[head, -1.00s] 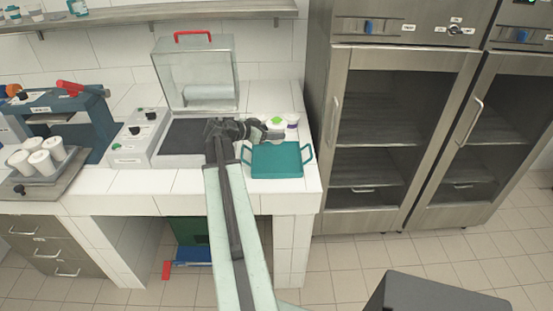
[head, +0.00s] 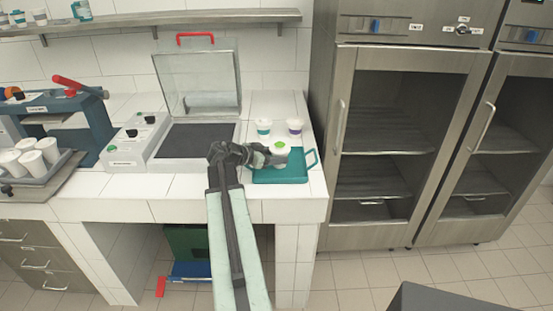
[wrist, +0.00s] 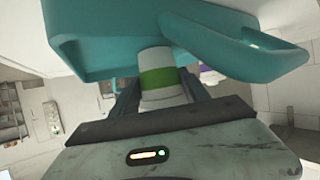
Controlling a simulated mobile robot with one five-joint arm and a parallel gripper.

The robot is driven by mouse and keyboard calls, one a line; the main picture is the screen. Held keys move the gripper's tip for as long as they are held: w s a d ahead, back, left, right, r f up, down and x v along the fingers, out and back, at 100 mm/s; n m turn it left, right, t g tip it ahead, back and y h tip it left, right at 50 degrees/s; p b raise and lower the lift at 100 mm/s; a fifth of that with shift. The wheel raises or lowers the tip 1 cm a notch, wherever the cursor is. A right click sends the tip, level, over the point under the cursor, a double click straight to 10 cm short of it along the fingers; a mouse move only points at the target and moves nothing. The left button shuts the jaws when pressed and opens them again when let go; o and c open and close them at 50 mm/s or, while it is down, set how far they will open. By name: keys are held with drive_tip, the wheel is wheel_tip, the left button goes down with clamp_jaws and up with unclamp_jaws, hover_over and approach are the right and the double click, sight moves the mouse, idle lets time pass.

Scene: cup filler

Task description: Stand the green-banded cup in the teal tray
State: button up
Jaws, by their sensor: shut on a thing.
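The green-banded cup (wrist: 158,78) is white with a green band and sits between the two fingers of my gripper (wrist: 158,92) in the wrist view. In the head view my gripper (head: 272,157) is shut on this cup (head: 281,149), whose green top shows over the back part of the teal tray (head: 292,176). The cup looks upright; its base is hidden by my gripper, so I cannot tell whether it touches the tray floor. The tray (wrist: 90,40) and its loop handle (wrist: 235,50) fill the top of the wrist view.
A teal-banded cup (head: 263,127) and a purple-banded cup (head: 295,128) stand on the counter behind the tray. A machine with a raised clear lid (head: 205,85) is to the left. A steel cabinet (head: 400,140) stands to the right.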

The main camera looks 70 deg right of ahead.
drive_tip(key=shift+f, duration=0.2)
drive_tip(key=o, duration=1.5)
drive_tip(key=shift+r, duration=0.1)
drive_tip(key=shift+r, duration=0.3)
drive_tip(key=p+v, duration=0.5)
drive_tip(key=v, duration=0.7)
drive_tip(key=shift+f, duration=0.2)
